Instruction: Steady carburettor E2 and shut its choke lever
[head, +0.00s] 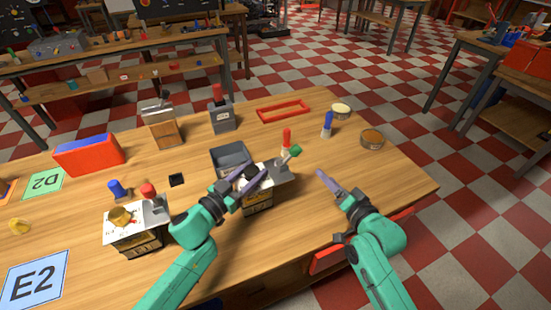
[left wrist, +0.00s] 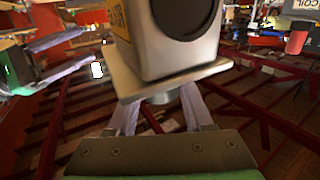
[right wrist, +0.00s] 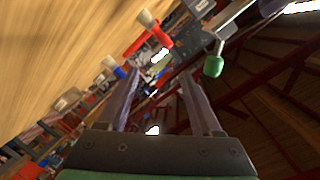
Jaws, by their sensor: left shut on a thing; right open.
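A grey carburettor (head: 281,176) with a dark label on its front stands near the table's middle. Its lever with a green tip (head: 295,151) sticks up and to the right; the green tip also shows in the right wrist view (right wrist: 213,66). My left gripper (head: 251,181) is shut on this carburettor. In the left wrist view, its fingers grip a short round stub below a metal plate (left wrist: 130,82), with a dark round opening above. My right gripper (head: 328,184) is open and empty, to the right of the carburettor. The blue E2 card (head: 36,284) lies at the front left.
Another unit (head: 135,238) with a red knob stands between the E2 card and my left arm. A grey bin (head: 229,158), red-handled tool (head: 287,138) and blue-handled tool (head: 327,124) stand behind the carburettor.

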